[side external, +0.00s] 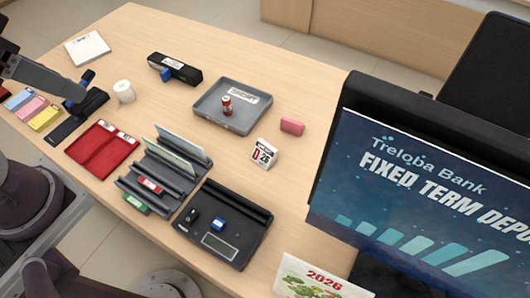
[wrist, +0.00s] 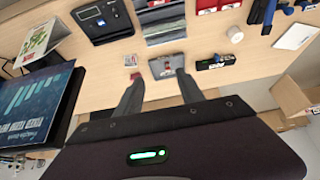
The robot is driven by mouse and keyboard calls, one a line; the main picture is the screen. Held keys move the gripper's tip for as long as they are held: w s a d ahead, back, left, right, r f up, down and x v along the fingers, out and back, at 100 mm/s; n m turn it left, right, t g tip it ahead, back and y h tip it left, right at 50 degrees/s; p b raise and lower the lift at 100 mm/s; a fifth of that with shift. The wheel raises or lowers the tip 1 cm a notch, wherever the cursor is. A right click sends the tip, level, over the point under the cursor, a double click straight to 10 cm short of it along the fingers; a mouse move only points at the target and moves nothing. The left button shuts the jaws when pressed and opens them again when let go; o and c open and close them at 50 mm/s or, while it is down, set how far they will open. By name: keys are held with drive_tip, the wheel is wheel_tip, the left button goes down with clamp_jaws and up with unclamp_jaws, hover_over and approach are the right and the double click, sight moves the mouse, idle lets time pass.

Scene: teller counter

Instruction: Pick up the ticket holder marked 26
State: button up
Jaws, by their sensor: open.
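The ticket holder marked 26 (side external: 264,154) is a small white upright block with a red letter and a dark 26 on its face. It stands on the counter in the side external view, between the grey tray and the black keypad device. In the wrist view it appears as a small pale and red shape (wrist: 131,60), too small to read, beyond the left fingertip. My gripper (wrist: 158,84) is open with nothing between its fingers. It is apart from the holder. I cannot make out the gripper in the side external view.
A grey tray (side external: 205,109) holds a small red-and-white item. A pink block (side external: 292,126) lies close to the holder. A black device (side external: 240,243), slotted rack (side external: 180,187) and red tray (side external: 83,157) lie nearer. Bare counter surrounds the holder.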

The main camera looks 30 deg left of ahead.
drive_tip(key=o, duration=0.8)
drive_tip(key=shift+o, duration=0.2)
drive_tip(key=n+t+h, duration=0.3)
drive_tip(key=n+t, duration=0.5)
drive_tip(key=n, duration=2.6)
hover_over(264, 150)
drive_tip(key=s, duration=0.2)
drive_tip(key=f, duration=3)
drive_tip(key=shift+w+a, duration=0.1)
drive_tip(key=shift+w, duration=0.1)
wheel_tip(264, 150, down, 6)
drive_tip(key=shift+f, duration=0.1)
drive_tip(key=x, duration=0.5)
drive_tip(key=shift+f, duration=0.2)
